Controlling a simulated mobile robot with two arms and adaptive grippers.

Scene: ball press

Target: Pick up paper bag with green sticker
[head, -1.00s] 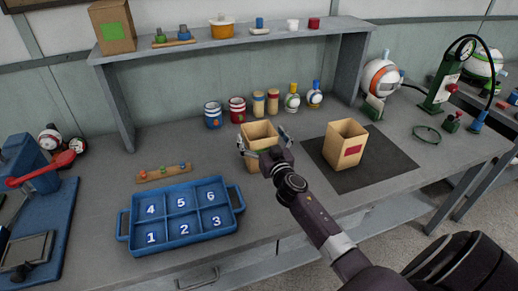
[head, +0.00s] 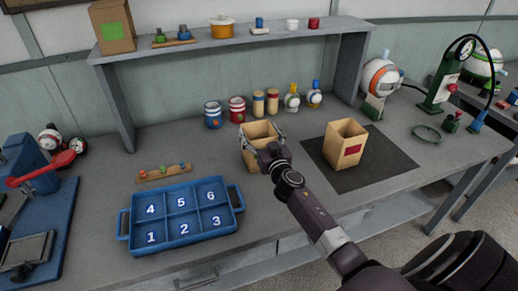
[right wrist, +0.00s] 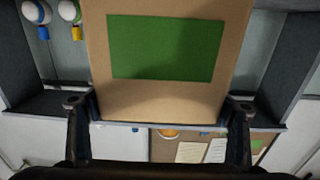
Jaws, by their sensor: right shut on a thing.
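The open paper bag (head: 259,131) stands at the middle of the bench in the head view. My right gripper (head: 262,136) is shut on it, with a finger on either side near its top. In the right wrist view the bag's face with the green sticker (right wrist: 160,47) fills the space between my fingers (right wrist: 160,108). In the head view my gripper and wrist hide part of the bag's front and its sticker. I cannot tell whether its base touches the bench. My left gripper is not in view.
Another open bag with a red sticker (head: 345,146) stands on a dark mat (head: 385,165) to the right. A blue numbered tray (head: 180,241) lies at the front left. Several cans and bottles line the back below the shelf (head: 262,38). A green-labelled box (head: 113,27) stands on the shelf.

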